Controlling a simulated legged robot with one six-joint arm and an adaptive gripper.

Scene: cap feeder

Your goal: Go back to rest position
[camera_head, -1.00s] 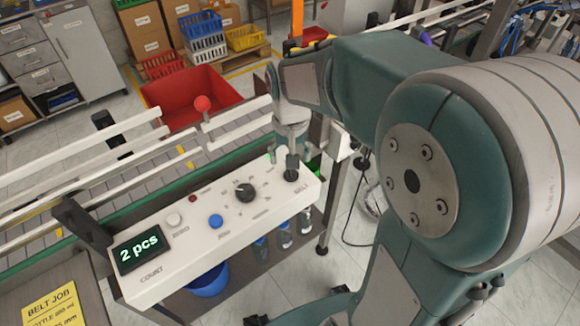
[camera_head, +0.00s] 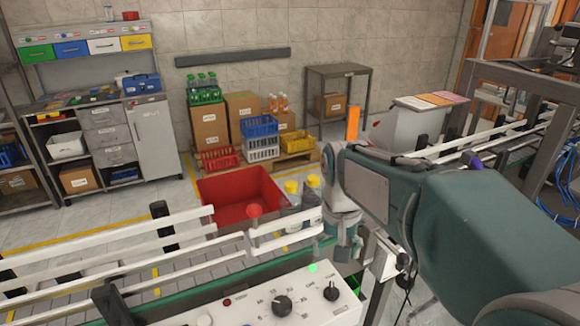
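My gripper (camera_head: 346,256) hangs from the arm at centre right, pointing down over the far edge of the white control panel (camera_head: 250,312). It is apart from the panel's black switch (camera_head: 331,292). Its fingertips are small and partly hidden, so its opening is unclear, and I see nothing held in it. The panel also bears a black knob (camera_head: 281,305) and a red lamp (camera_head: 227,302). A small bright green patch (camera_head: 313,267) shows by the panel's far edge. The panel's near part, with the count display, is out of view.
White guide rails (camera_head: 110,248) run along the conveyor behind the panel. A red bin (camera_head: 236,187) stands beyond them, with yellow-capped bottles (camera_head: 292,200) beside it. A workbench (camera_head: 100,120) and stacked boxes (camera_head: 243,118) line the wall. Open floor lies between.

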